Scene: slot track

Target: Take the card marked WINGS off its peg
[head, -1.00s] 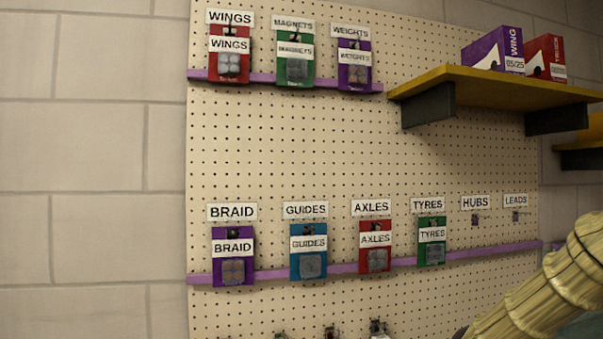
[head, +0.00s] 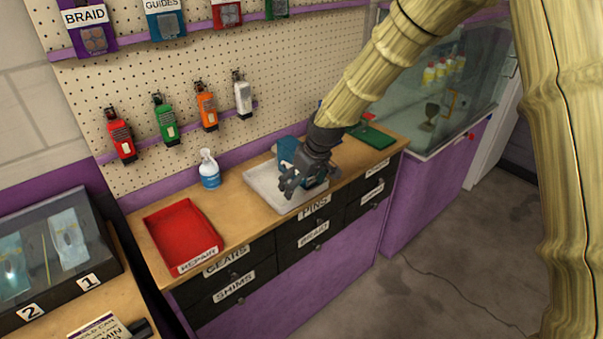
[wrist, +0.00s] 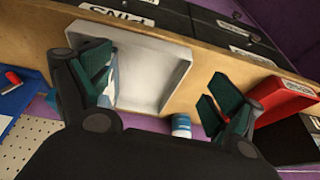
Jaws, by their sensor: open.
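The card marked WINGS is not in either view now. My gripper (head: 302,186) is open and empty above the white tray on the workbench in the head view. In the wrist view my gripper (wrist: 162,95) shows its two dark green fingers spread apart, with the white tray (wrist: 165,80) beyond them and nothing between them.
Several cars or controllers, such as the red one (head: 121,136), hang on the pegboard (head: 150,70). A red tray (head: 182,235) and a spray bottle (head: 209,170) stand on the bench. A dark display case (head: 55,255) is at left. The floor (head: 440,260) at right is open.

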